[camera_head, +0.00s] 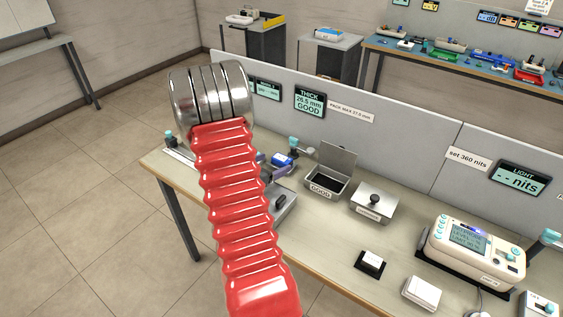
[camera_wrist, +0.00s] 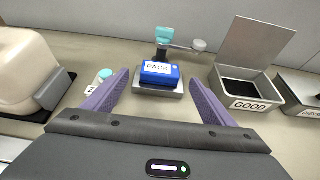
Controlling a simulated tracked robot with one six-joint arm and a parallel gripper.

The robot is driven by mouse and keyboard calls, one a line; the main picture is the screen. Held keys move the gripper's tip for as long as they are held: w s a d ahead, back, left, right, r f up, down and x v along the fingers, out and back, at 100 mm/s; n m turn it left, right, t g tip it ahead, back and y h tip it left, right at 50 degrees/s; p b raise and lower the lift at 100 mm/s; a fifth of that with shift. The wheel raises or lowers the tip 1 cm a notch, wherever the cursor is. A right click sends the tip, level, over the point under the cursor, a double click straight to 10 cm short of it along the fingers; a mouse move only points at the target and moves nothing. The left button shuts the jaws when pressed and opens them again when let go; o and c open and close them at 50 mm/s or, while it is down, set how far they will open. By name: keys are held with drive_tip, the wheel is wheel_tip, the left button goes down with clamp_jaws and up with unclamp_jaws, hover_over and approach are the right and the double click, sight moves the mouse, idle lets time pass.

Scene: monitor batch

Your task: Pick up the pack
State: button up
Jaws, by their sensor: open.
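The pack (camera_wrist: 160,73) is a blue block with a white label reading PACK, in the upper middle of the wrist view. It rests on a grey gauge base (camera_wrist: 158,91), below a teal-topped post with an arm. My gripper (camera_wrist: 158,78) is open and empty in the wrist view. Its purple fingers point towards the pack, one on each side with gaps, and stop short of closing on it. The THICK display (camera_head: 310,101) reads 26.5 mm GOOD.
An open-lidded bin labelled GOOD (camera_wrist: 255,105) stands to the right of the pack. A closed lidded box (camera_head: 375,203) stands beside it. A large beige device (camera_wrist: 28,75) is at left in the wrist view. A grey partition (camera_head: 410,141) runs behind the bench.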

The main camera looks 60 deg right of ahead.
sight(280, 159)
drive_tip(key=shift+x, duration=1.85)
drive_tip(key=shift+r, duration=0.1)
drive_tip(key=shift+c, duration=0.5)
drive_tip(key=c, duration=1.2)
drive_tip(key=shift+r, duration=0.15)
wheel_tip(280, 159, up, 10)
drive_tip(key=shift+f, duration=0.15)
